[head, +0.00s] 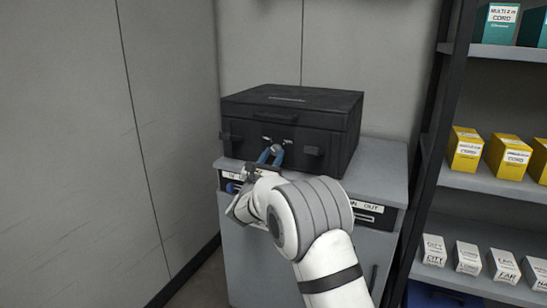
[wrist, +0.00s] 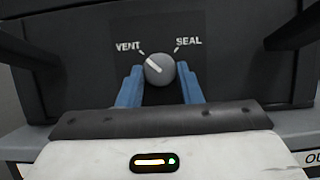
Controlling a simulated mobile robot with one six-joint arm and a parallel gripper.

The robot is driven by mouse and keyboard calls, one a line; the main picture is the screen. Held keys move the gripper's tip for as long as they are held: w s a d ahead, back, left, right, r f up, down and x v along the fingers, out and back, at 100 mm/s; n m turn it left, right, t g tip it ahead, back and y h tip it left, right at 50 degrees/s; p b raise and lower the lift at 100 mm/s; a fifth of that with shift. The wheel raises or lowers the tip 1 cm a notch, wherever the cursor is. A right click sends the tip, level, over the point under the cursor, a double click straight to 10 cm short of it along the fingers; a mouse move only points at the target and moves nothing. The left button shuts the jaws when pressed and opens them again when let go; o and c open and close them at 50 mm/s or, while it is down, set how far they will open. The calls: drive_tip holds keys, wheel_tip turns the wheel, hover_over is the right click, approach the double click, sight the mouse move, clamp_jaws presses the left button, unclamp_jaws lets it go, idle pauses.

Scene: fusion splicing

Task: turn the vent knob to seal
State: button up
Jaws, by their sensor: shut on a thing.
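The vent knob (wrist: 160,69) is a round grey knob on the front of a black case, with a white pointer line. The line points up and left, toward the word VENT (wrist: 128,47); the word SEAL (wrist: 189,41) is at the upper right. My gripper (wrist: 160,80) is shut on the knob, with one blue finger on its left and one on its right. In the head view my gripper (head: 271,153) is at the front of the black case (head: 290,108), and its fingers hide most of the knob.
The case stands on a grey cabinet (head: 385,160) against the wall. A dark shelf rack with yellow boxes (head: 466,150), white boxes (head: 467,257) and teal boxes (head: 497,23) stands at the right. Dark latches flank the knob on the case front. The cabinet top right of the case is clear.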

drive_tip(key=shift+c, duration=0.6)
